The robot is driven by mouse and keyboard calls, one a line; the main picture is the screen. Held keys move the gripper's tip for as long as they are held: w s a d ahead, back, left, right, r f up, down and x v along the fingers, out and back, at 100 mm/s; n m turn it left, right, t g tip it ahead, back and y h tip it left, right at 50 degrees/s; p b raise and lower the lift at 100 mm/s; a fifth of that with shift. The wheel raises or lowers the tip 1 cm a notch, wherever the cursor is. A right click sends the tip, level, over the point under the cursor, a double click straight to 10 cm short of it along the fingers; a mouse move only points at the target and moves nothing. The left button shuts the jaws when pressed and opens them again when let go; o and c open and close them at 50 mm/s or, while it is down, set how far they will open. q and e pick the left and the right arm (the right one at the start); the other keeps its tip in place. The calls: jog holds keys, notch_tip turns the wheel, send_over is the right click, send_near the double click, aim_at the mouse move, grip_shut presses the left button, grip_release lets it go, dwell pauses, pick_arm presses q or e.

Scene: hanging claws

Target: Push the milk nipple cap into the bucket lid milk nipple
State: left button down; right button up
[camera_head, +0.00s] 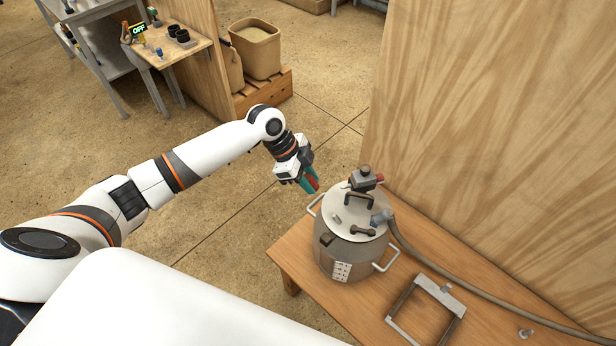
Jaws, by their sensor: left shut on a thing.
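The metal milking bucket (349,262) stands on the wooden table, closed by a round grey lid (350,205). Several fittings sit on the lid: a blue-grey nipple (379,218) at the right by the hose end, a short pale stub (338,218) and dark handles. I cannot tell for sure which is the milk nipple. My left gripper (310,181) is just left of the lid, apart from it, shut on a small red and teal thing (313,184). It is too small to tell whether this is the cap. My right gripper is not in view.
A dark pulsator (364,180) with a red end rises from the lid's back. A grey hose (470,285) runs right along the table (440,240). A metal frame (426,308) and a small grey piece (525,333) lie there. A plywood wall (500,130) stands behind.

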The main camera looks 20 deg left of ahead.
pick_arm(q)
jog(key=b, duration=0.2)
send_near(335, 216)
jog(key=shift+b+x, duration=2.25)
jog(key=shift+x, duration=0.45)
jog(key=shift+w, duration=0.1)
jog(key=shift+r+p, duration=0.1)
jog(key=shift+p, duration=0.2)
jog(key=shift+d+f, duration=0.15)
jog(key=shift+f, duration=0.15)
jog(key=shift+b+x, duration=1.25)
jog(key=shift+x, duration=0.4)
jog(key=c, duration=1)
grip_release()
jog(key=shift+r, duration=0.1)
